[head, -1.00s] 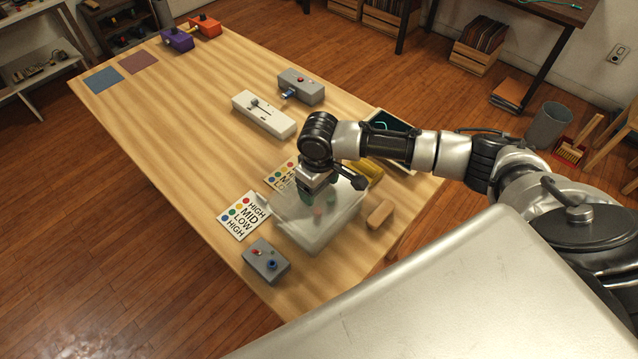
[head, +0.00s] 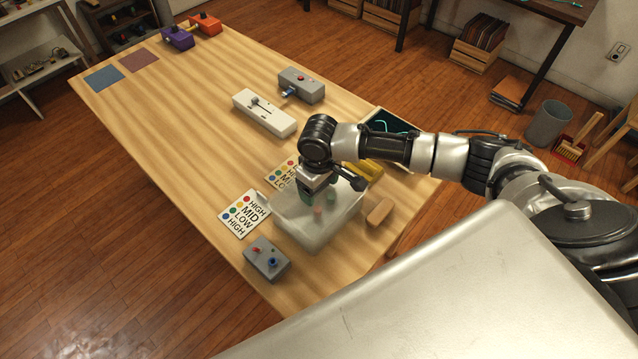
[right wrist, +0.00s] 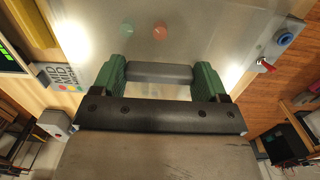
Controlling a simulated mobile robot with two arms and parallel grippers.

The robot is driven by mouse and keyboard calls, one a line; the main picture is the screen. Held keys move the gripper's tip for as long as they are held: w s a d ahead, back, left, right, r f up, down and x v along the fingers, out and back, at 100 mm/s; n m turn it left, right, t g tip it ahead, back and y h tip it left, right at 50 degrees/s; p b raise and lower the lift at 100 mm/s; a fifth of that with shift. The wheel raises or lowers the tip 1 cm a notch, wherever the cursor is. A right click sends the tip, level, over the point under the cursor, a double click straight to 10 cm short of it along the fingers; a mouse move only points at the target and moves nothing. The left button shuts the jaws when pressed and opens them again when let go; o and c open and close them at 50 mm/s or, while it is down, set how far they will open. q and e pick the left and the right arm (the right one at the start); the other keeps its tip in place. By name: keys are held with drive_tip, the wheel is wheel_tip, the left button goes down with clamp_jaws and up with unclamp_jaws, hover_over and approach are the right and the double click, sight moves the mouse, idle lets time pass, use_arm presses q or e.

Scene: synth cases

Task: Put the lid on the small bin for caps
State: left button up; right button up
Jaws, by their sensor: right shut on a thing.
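The small bin (head: 318,238) is a translucent box near the front right of the table. A red cap and a green cap show dimly through it. My right gripper (head: 307,195) is over the bin, pointing down. In the right wrist view its green fingers (right wrist: 160,75) are shut on the dark grey bar handle (right wrist: 158,72) of the lid. The clear lid (right wrist: 200,40) spreads under the fingers, and the caps show blurred through it. The lid lies over the bin's top; I cannot tell whether it touches the rim all round. My left gripper is out of view.
The table's far left half is mostly clear.

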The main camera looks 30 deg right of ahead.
drive_tip(key=shift+f, duration=0.6)
drive_tip(key=o, duration=1)
drive_tip(key=shift+o, duration=0.2)
drive_tip(key=shift+r, duration=0.1)
wheel_tip(320, 180, up, 11)
drive_tip(key=shift+f+b, duration=0.2)
drive_tip(key=shift+b, duration=0.25)
